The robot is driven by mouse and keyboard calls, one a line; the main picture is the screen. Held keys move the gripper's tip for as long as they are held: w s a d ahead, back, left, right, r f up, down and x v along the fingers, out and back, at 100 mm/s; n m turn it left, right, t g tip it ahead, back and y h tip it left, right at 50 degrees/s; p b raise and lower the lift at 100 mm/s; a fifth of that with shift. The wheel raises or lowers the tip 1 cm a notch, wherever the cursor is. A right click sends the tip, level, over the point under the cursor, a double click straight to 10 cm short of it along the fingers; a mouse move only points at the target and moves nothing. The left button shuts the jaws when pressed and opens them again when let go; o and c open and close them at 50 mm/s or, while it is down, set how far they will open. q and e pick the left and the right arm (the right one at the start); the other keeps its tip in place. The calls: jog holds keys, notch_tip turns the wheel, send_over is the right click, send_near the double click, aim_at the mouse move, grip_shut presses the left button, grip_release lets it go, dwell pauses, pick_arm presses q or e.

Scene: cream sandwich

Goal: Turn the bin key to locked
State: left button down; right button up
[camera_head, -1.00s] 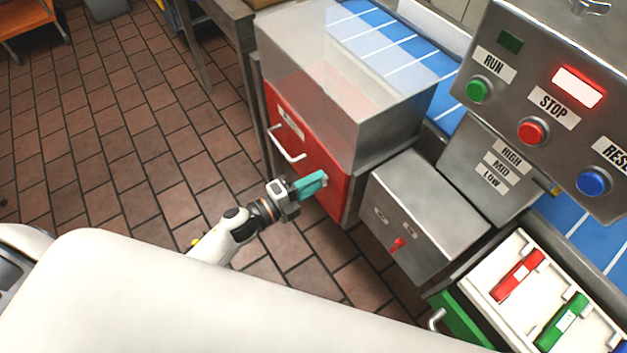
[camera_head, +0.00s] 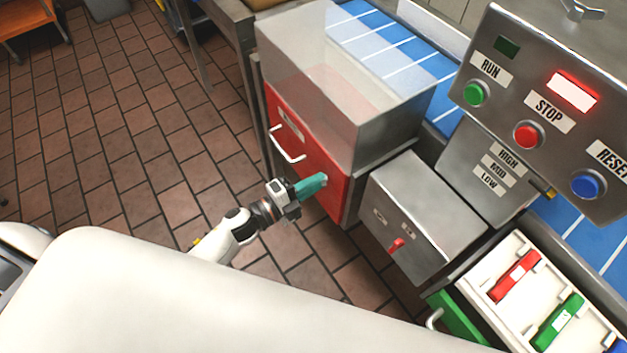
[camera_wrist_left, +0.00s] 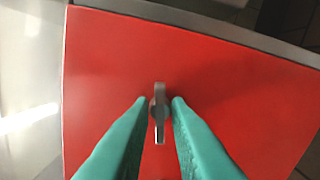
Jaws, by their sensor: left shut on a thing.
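The bin (camera_head: 285,125) has a red front with a white bar handle and a small label. Its key (camera_wrist_left: 159,112) is a small grey metal piece on the red front, upright in the left wrist view. My left gripper (camera_wrist_left: 161,106) has its teal fingers one on each side of the key, shut on it. In the head view the left gripper (camera_head: 322,181) reaches the lower right of the red front, and its fingers hide the key. My right gripper is not in view.
Right of the bin stands a grey metal box (camera_head: 425,215) with a red switch (camera_head: 397,245). A control panel (camera_head: 535,110) with green, red and blue buttons is at upper right. A white tray (camera_head: 490,270) with coloured pieces is at lower right. Tiled floor lies open at left.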

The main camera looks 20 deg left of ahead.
pick_arm(q)
jog(key=shift+n+p, duration=2.65)
jog(key=shift+n, duration=4.95)
jog(key=c, duration=1.6)
grip_release()
jog(key=b+v, duration=0.1)
jog(key=v, duration=1.1)
